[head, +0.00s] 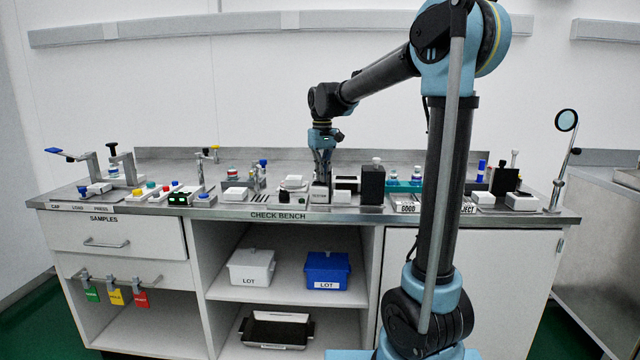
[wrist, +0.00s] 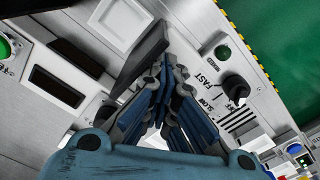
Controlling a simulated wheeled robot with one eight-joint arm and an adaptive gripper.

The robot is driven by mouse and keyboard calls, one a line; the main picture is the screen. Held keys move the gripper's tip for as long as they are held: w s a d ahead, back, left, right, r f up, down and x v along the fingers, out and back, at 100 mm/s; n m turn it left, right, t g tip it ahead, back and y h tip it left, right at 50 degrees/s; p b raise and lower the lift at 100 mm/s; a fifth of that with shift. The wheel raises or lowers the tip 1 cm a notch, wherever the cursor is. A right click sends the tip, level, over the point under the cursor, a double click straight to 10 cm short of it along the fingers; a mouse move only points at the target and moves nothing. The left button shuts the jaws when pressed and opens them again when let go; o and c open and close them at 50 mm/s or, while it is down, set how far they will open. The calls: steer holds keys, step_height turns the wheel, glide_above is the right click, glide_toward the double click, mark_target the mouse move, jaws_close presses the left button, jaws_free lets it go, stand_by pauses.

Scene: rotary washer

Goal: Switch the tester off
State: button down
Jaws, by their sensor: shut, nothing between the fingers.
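No label reading "tester" can be made out, so I cannot tell which unit it is. My gripper (head: 322,182) points down over the middle of the check bench, at a small grey block (head: 319,194). In the wrist view my gripper (wrist: 166,66) has its fingers together and empty, beside a dark slanted plate (wrist: 137,58) and a pale raised panel (wrist: 118,24). A green button (wrist: 5,46) shows at the left edge. Whether the fingertips touch anything is unclear.
A tall black box (head: 373,185) stands just right of my gripper, and white units (head: 236,193) stand to its left. A small unit with green lights (head: 180,198) is further left. A white bin (head: 252,267) and blue bin (head: 326,270) sit on the shelf below.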

steer(key=shift+r, duration=3.45)
steer(key=s+d+f+m+t, duration=0.1)
steer(key=s+d+f+m, duration=0.1)
steer(key=s+d+f, duration=0.85)
steer(key=s+d+f+m+t, duration=0.15)
steer(key=s+d+f, duration=0.5)
steer(key=s, duration=0.65)
steer(key=s+d+f+m, duration=0.2)
steer(key=s+d+f, duration=0.2)
steer(key=s+f, duration=0.4)
steer(key=shift+d+f, duration=0.35)
steer(key=shift+f, duration=0.5)
steer(key=shift+s, duration=0.1)
